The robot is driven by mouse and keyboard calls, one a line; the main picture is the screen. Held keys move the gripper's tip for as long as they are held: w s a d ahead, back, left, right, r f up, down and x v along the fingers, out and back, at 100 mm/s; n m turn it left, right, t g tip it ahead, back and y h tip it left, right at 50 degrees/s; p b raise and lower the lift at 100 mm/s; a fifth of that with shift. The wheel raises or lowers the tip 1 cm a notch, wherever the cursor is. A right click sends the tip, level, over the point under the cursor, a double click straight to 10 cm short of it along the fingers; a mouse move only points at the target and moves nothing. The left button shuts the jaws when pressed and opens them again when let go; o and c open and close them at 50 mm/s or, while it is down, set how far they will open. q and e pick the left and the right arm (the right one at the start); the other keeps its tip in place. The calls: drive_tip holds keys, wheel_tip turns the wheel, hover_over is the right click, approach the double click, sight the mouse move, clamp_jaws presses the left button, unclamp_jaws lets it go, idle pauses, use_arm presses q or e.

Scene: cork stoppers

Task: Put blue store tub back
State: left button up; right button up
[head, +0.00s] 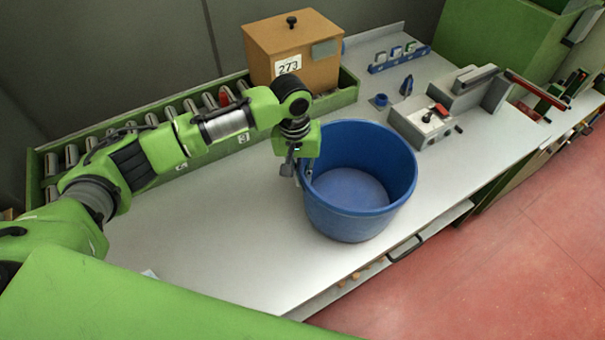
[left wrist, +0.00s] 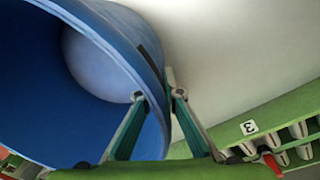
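The blue store tub (head: 365,222) is a large round open tub, upright and empty inside, at the front edge of the white worktop (head: 215,215). I cannot tell whether its base touches the top. My left gripper (head: 303,172) comes down at the tub's left rim. In the left wrist view its two fingers (left wrist: 159,96) straddle the wall of the tub (left wrist: 92,85), one inside and one outside, and they look closed on it. The exact contact at the fingertips is hard to see. My right gripper is not in view.
A brown box (head: 330,72) labelled 273 stands at the back beside a green trough (head: 200,155) of grey cylinders. A grey fixture (head: 425,120) and a blue rack (head: 400,60) stand right of the tub. The worktop left of the tub is mostly clear.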

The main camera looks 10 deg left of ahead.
sight(301, 162)
use_arm(q)
drive_tip(key=shift+o, duration=0.7)
drive_tip(key=shift+r, duration=0.15)
drive_tip(key=r, duration=0.3)
drive_tip(key=r+b, duration=0.1)
drive_tip(key=r, duration=0.3)
drive_tip(key=a+r+b, duration=0.1)
drive_tip(key=r, duration=0.2)
drive_tip(key=shift+r, duration=0.2)
drive_tip(key=shift+s+r, duration=0.1)
drive_tip(key=shift+r, duration=0.7)
